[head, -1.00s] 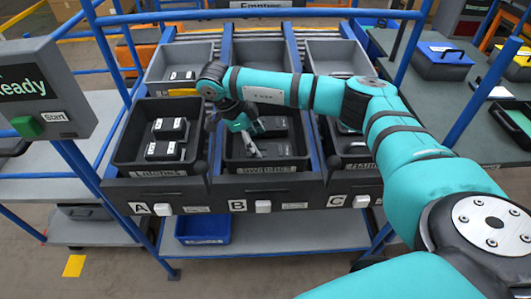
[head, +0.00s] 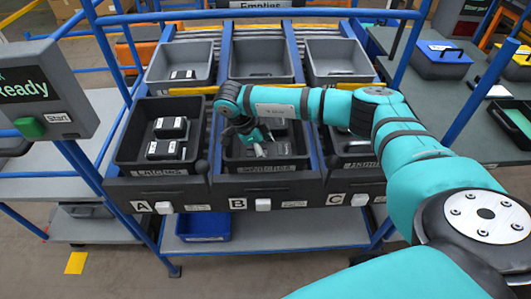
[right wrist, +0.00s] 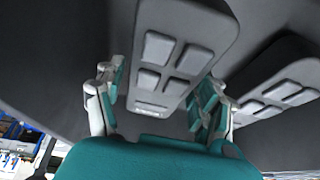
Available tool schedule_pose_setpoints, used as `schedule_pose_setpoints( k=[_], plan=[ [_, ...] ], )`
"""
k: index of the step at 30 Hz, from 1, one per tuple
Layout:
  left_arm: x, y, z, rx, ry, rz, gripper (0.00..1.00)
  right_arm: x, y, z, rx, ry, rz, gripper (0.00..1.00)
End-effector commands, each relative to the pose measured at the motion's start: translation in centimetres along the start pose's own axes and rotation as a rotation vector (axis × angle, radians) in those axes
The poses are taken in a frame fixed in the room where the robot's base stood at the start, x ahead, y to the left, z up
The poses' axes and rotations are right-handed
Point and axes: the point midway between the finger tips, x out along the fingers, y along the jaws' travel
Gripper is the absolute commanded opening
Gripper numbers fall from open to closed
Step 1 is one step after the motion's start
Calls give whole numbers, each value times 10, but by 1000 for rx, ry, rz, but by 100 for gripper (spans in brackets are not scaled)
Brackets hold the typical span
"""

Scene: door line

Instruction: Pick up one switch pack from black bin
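The black bin (head: 300,169) with the "Switches" label stands in the middle of the front row, above letter B. Dark switch packs (head: 286,147) lie inside it, partly hidden by my right arm. My right gripper (head: 258,146) is down in this bin, over the packs. In the right wrist view a dark grey switch pack (right wrist: 175,50) with raised light grey pads lies between the two fingers of my gripper (right wrist: 160,85). The fingers look spread on either side of it, with a gap at the left. Another pack (right wrist: 285,88) lies to the right. My left gripper is out of view.
The latch bin (head: 125,150) stands left and another black bin (head: 362,163) right. Grey bins (head: 262,62) stand behind, the left one holding a pack. Blue rack posts (head: 404,45) rise around the bins. A "Ready" screen (head: 40,88) is at far left.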

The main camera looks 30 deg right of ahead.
Motion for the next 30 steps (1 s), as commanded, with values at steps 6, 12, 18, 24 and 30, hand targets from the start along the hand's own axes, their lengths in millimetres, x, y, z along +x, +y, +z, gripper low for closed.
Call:
schedule_pose_setpoints(
  k=[6,12,18,24,30],
  plan=[
    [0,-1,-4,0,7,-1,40,0,0,0,0,0,0,41],
    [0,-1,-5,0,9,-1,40,0,0,0,0,0,0,22],
    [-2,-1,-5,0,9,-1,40,-3,0,-1,0,0,-1,22],
    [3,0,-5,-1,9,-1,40,-28,-3,-11,1,-3,-4,22],
    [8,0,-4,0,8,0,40,-66,-6,-26,1,-3,-4,22]
  ],
)
